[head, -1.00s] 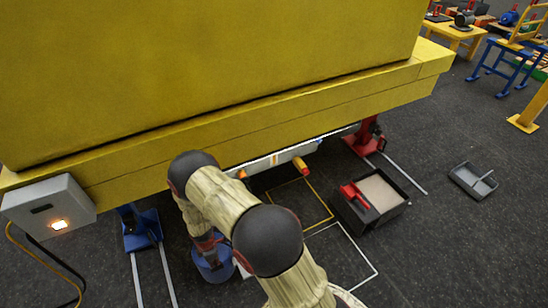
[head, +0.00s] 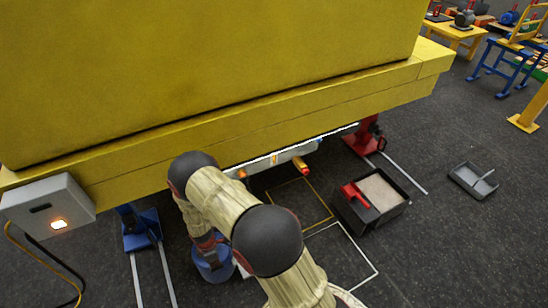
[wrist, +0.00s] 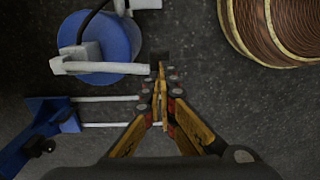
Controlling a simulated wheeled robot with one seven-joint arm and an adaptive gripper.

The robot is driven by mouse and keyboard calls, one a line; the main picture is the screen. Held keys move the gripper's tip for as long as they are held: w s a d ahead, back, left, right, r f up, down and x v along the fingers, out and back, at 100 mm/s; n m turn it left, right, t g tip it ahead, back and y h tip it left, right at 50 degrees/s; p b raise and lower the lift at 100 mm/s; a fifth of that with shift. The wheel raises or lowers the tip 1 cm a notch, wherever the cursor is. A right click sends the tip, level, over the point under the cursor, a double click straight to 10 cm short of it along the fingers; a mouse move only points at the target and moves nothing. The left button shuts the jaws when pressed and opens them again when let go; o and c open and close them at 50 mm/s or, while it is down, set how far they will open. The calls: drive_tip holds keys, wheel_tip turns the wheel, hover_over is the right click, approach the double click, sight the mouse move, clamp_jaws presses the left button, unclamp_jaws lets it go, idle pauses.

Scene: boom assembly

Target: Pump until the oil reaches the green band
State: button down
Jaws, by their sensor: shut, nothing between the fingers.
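A blue round can-like unit (wrist: 98,42) with a grey block and a pale lever (wrist: 105,67) on top, seemingly the pump, fills the upper left of the wrist view. In the head view its blue body (head: 213,264) stands on the floor, partly behind my arm. My gripper (wrist: 161,68) is shut and empty, its tips just right of the lever's end; whether they touch it I cannot tell. In the head view my arm hides the gripper. No oil level or green band can be made out.
A large yellow boom (head: 250,140) hangs over the workspace. A blue stand (head: 142,232) and a red stand (head: 368,138) are beneath it. A dark bin (head: 385,212) and grey tray (head: 474,182) lie right.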

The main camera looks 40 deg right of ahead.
drive_tip(key=shift+f+b, duration=1.9)
drive_tip(key=shift+f, duration=0.9)
drive_tip(key=shift+r, duration=0.1)
drive_tip(key=shift+r+p, duration=3.75)
drive_tip(key=shift+r, duration=1.75)
